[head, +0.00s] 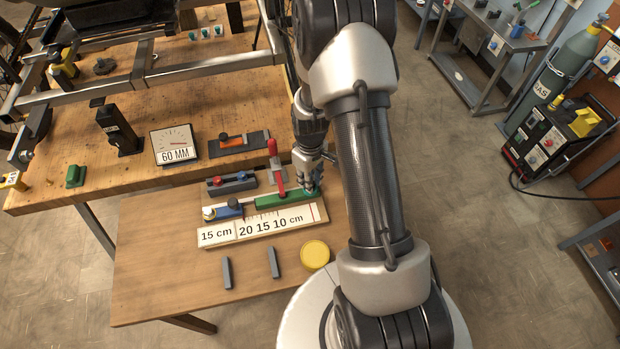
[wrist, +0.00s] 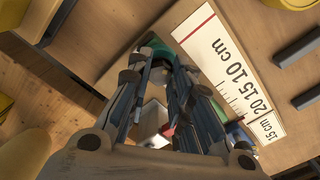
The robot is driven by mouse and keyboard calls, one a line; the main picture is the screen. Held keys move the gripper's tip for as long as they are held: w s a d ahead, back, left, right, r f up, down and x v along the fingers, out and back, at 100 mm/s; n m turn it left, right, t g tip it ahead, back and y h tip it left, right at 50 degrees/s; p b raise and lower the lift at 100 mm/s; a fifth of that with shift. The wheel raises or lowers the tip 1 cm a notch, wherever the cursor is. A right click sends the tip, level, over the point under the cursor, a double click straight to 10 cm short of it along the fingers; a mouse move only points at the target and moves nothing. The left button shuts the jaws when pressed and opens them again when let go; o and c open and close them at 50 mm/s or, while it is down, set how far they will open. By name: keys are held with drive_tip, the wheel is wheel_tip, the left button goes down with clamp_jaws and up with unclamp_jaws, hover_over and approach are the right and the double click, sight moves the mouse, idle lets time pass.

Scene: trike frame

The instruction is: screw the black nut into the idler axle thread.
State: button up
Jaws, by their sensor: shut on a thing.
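My gripper (head: 312,188) points down at the right end of a green block (head: 284,199) on the measuring jig. It is shut on a small part, mostly hidden by the fingers; a bit of teal shows at the tips. In the wrist view my gripper (wrist: 160,68) has its fingers close together over the jig, with green just beyond the tips. I cannot make out whether the held part is the black nut. The idler axle thread cannot be made out. A black knob (head: 233,202) sits on a blue block (head: 226,212) at the jig's left.
A red-handled clamp (head: 275,165) stands close left of my gripper. The jig's white scale (head: 262,226) lies in front, with two grey bars (head: 273,262) and a yellow disc (head: 315,254) nearer. The steel frame (head: 150,78) rests on the back bench. The small table's front left is clear.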

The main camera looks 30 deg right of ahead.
drive_tip(key=shift+m, duration=0.8)
drive_tip(key=shift+m, duration=0.9)
drive_tip(key=shift+m, duration=0.9)
